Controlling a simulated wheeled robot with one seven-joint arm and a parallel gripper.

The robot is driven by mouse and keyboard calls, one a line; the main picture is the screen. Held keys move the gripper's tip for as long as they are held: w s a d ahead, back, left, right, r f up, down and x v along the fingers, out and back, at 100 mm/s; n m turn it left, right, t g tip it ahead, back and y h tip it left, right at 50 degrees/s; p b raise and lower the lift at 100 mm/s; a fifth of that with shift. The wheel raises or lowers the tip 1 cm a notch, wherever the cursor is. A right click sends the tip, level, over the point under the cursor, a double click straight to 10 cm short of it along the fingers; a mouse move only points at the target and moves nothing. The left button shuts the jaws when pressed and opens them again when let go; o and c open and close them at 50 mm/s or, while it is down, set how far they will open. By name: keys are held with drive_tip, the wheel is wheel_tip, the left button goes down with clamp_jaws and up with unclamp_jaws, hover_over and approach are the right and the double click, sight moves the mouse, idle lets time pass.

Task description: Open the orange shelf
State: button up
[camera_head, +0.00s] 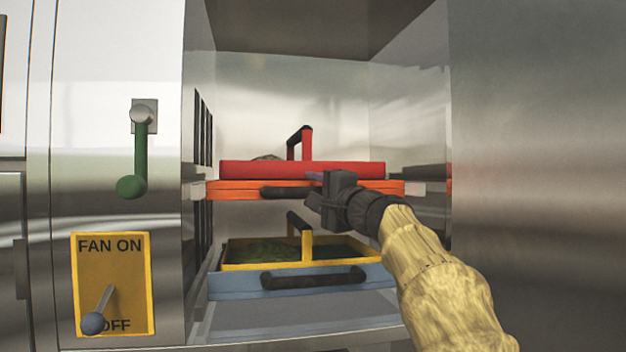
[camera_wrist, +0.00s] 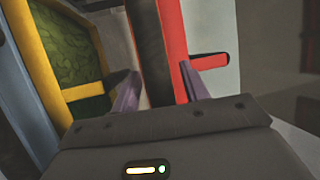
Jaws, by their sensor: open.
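The orange shelf (camera_head: 235,188) is a thin pull-out in the upper part of the steel cabinet opening. It sits level, with a black bar handle (camera_head: 278,192) on its front. A red tray (camera_head: 300,169) with an upright handle rests on it. My gripper (camera_head: 313,188) is at the right part of the black handle and hides some of it. In the wrist view, my open fingers (camera_wrist: 158,80) point at the shelf front. The dark handle (camera_wrist: 147,45) appears between them, beside the red-orange strip. I cannot tell whether the fingers touch it.
Below, a blue shelf (camera_head: 235,285) with a black handle bears a yellow tray (camera_head: 245,265) with green contents. A green lever (camera_head: 140,160) and a yellow fan switch panel (camera_head: 135,270) are on the left. A steel wall (camera_head: 540,150) bounds the right.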

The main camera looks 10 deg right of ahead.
drive_tip(key=shift+w+a+r, duration=0.1)
drive_tip(key=shift+w+a, duration=0.05)
drive_tip(key=shift+w, duration=0.15)
clamp_jaws()
